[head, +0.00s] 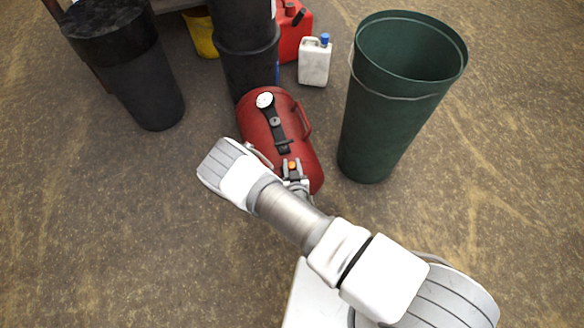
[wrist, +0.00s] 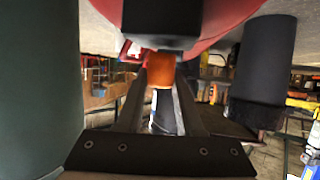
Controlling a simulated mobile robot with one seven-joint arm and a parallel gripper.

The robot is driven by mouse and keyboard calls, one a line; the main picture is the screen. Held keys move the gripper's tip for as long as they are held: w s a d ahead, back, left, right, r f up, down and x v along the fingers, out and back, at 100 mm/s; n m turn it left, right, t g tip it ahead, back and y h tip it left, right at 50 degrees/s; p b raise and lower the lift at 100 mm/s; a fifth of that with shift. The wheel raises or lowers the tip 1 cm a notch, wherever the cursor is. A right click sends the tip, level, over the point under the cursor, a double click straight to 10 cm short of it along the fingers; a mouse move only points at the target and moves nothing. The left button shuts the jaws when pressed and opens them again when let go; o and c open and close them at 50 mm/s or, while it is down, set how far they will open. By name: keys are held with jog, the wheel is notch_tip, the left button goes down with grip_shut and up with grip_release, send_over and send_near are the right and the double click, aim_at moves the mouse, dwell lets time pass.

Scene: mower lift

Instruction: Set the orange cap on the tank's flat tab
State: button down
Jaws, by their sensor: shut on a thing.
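The red tank (head: 256,128) lies on its side on the floor in the head view. A dark strip (head: 271,118) runs along its top, with a white round gauge (head: 264,100) at the far end and a small dark plate (head: 283,146) at the near end. My gripper (head: 293,175) is shut on the orange cap (head: 292,165), over the near end of the tank. The wrist view shows the orange cap (wrist: 161,104) between the two fingers of my gripper (wrist: 162,92). A dark block (wrist: 160,22) lies just beyond the cap; I cannot tell whether they touch.
A tall green bin (head: 388,115) stands right of the tank. Black bins (head: 135,75) (head: 248,62), a white jug (head: 314,62) with a blue cap and a red can (head: 291,35) stand behind. A red handle (head: 303,120) rises on the tank's right side. The floor at left is clear.

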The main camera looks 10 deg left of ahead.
jog(key=shift+f, duration=0.35)
jog(key=shift+f, duration=0.15)
jog(key=c, duration=0.5)
grip_release()
jog(key=shift+c, duration=0.2)
jog(key=shift+r, duration=0.25)
